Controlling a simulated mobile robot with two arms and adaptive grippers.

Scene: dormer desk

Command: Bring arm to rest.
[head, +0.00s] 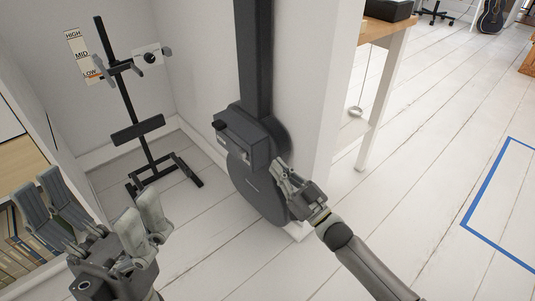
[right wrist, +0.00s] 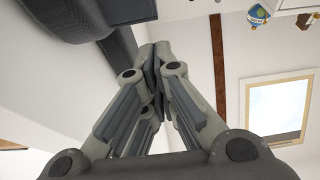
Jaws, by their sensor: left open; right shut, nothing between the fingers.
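My left gripper (head: 102,192) is at the lower left of the head view, its fingers spread wide and nothing between them. My right gripper (head: 280,166) is shut and empty, in front of the dark grey floor-to-wall unit (head: 262,190). Its fingertips are close to the unit's right side; whether they touch it I cannot tell. In the right wrist view the closed fingers (right wrist: 157,58) meet at their tips with no object between them. My right arm (head: 358,262) reaches in from the lower right.
A black stand (head: 128,102) with pegs is by the left wall, beside a strip (head: 80,54) marked HIGH, MID, LOW. A wooden-topped table (head: 378,32) is behind the white wall end. Blue tape (head: 485,184) marks the open floor at right.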

